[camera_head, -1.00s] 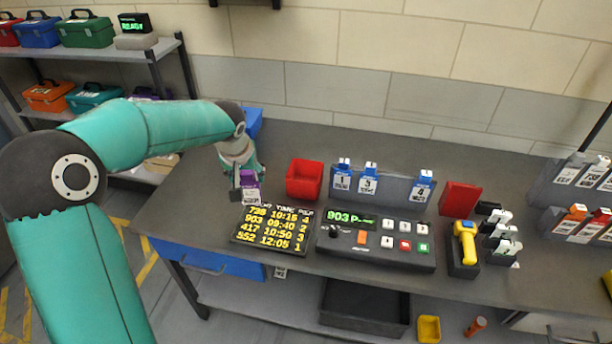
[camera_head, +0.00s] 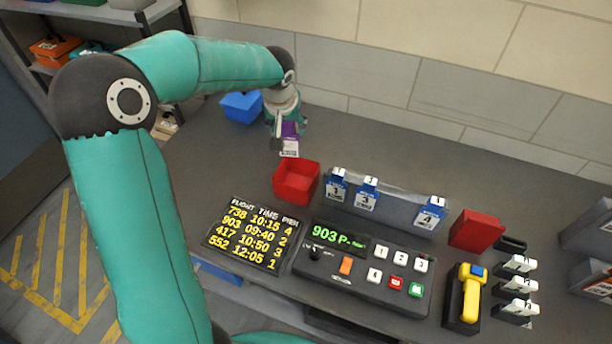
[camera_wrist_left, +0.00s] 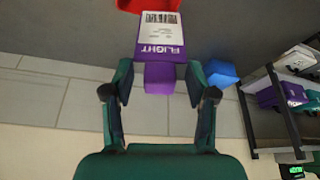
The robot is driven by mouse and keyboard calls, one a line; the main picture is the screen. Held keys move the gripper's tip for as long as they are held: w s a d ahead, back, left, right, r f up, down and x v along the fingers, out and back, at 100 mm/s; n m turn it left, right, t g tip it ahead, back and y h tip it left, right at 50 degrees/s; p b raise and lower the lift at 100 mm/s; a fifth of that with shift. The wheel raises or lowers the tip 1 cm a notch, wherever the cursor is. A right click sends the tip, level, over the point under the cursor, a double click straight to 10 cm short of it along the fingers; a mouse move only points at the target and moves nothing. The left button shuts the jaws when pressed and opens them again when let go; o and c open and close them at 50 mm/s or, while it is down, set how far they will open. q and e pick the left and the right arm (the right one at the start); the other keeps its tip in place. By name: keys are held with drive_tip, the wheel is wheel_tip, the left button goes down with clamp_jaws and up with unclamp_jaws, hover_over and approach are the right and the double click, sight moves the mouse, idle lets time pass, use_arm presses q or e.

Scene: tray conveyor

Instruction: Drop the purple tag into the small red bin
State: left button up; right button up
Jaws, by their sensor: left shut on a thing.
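The purple tag (camera_wrist_left: 160,40) has a white printed label and is held between the fingers of my left gripper (camera_wrist_left: 159,80) in the left wrist view. In the head view the tag (camera_head: 290,142) hangs below my left gripper (camera_head: 287,132), above the table behind the small red bin. The small red bin (camera_head: 297,183) is open-topped and stands on the table, a little nearer than the tag. Its edge also shows beyond the tag in the left wrist view (camera_wrist_left: 150,6). My right gripper is not in view.
A blue bin (camera_head: 241,107) stands at the back left. A flight board (camera_head: 247,234), a button panel (camera_head: 365,264) and a rack with blue tags (camera_head: 385,203) are near the red bin. Another red container (camera_head: 476,230) and a yellow scanner (camera_head: 463,297) are at the right.

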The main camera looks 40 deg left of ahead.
use_arm(q)
drive_tip(key=shift+s+a+f+b, duration=0.15)
drive_tip(key=shift+f+b, duration=0.25)
drive_tip(key=shift+f, duration=0.25)
wheel_tip(320, 180, down, 4)
drive_tip(key=shift+r+b, duration=0.1)
drive_tip(key=shift+b, duration=1.1)
drive_tip(key=shift+f, duration=0.35)
drive_tip(key=o, duration=1.5)
drive_tip(key=shift+r, duration=0.15)
approach(288, 144)
drive_tip(key=shift+v, duration=1.2)
